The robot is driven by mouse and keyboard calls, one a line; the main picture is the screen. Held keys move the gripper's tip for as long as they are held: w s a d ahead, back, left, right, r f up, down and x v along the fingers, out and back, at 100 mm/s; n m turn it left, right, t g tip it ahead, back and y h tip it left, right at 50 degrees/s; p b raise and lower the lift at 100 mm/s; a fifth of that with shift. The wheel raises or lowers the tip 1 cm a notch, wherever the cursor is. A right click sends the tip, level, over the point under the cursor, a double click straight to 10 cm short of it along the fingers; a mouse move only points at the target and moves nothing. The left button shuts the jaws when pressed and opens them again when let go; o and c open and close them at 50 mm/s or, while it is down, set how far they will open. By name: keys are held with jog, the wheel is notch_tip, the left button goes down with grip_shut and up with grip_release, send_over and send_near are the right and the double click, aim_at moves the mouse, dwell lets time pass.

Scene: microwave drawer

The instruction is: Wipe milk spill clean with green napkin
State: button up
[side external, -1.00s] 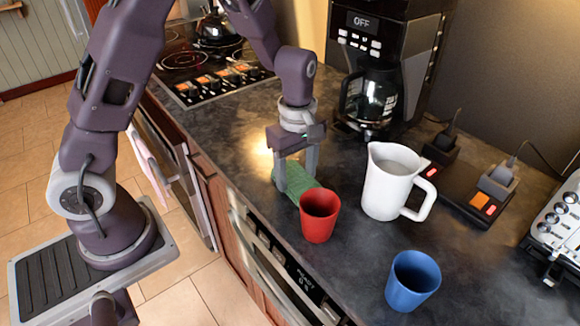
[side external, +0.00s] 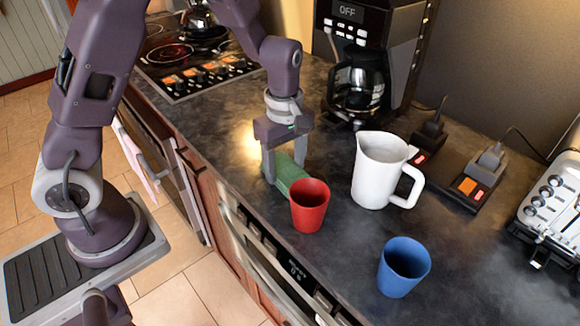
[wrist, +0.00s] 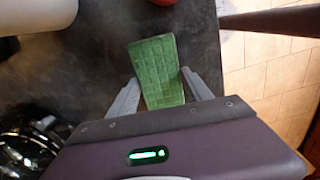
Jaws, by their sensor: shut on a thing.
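The green napkin (side external: 287,174) lies on the dark countertop behind the red cup; it also shows in the wrist view (wrist: 155,62). My gripper (side external: 284,174) points down at the counter and is shut on the napkin; in the wrist view its two fingers (wrist: 158,92) sit at either side of the napkin's near end. I cannot make out a milk spill on the counter in these frames. A bright glare lies on the counter left of my gripper.
A red cup (side external: 309,205) stands close in front of the napkin. A white pitcher (side external: 378,172) stands to its right, a blue cup (side external: 403,266) at the front right. A coffee maker (side external: 362,75) and stove (side external: 195,62) are behind. The counter's front edge is near.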

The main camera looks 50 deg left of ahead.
jog(key=shift+a+f, duration=0.15)
jog(key=shift+a, duration=2.3)
jog(key=shift+w+a, duration=0.1)
jog(key=shift+a, duration=3.25)
jog(key=shift+r, duration=0.2)
notch_tip(320, 180, up, 8)
jog(key=shift+f, duration=0.1)
